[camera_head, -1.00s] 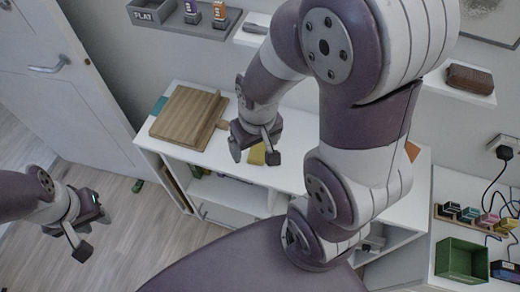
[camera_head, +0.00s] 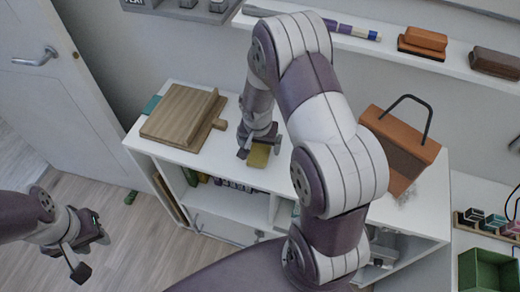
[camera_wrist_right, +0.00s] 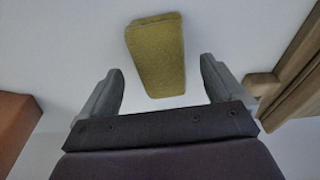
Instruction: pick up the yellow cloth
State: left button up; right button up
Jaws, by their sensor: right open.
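The yellow cloth (camera_head: 259,155) is a small folded block lying on the white desk top, between the wooden board and the brown box. In the right wrist view the yellow cloth (camera_wrist_right: 156,54) lies just beyond and between the fingertips, not gripped. My right gripper (camera_head: 258,143) is close to the cloth, and its two fingers (camera_wrist_right: 160,88) are spread apart with nothing between them but the cloth's near end. The arm hides part of the desk. My left gripper (camera_head: 76,254) hangs empty over the floor at the left, its fingers apart.
A wooden board (camera_head: 180,115) lies left of the cloth. A brown box with a black handle (camera_head: 400,145) stands to the right. A wall shelf (camera_head: 365,46) with brown blocks runs above. A green bin (camera_head: 487,272) is at lower right.

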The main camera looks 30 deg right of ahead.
jog(key=shift+w+d+f, duration=0.1)
jog(key=shift+w+f, duration=0.05)
jog(key=shift+f, duration=0.4)
jog(key=shift+w+f, duration=0.1)
jog(key=shift+f, duration=0.45)
jog(key=shift+r, duration=0.1)
jog(key=c, duration=1.1)
jog(key=shift+o, duration=0.2)
jog(key=r, duration=0.4)
jog(key=shift+s+d+r, duration=0.1)
jog(key=shift+s+r, duration=0.1)
jog(key=shift+r, duration=0.05)
jog(key=s+d+r, duration=0.5)
jog(key=s+r, duration=0.1)
jog(key=s, duration=0.4)
jog(key=shift+s+r, duration=0.15)
jog(key=shift+r, duration=0.1)
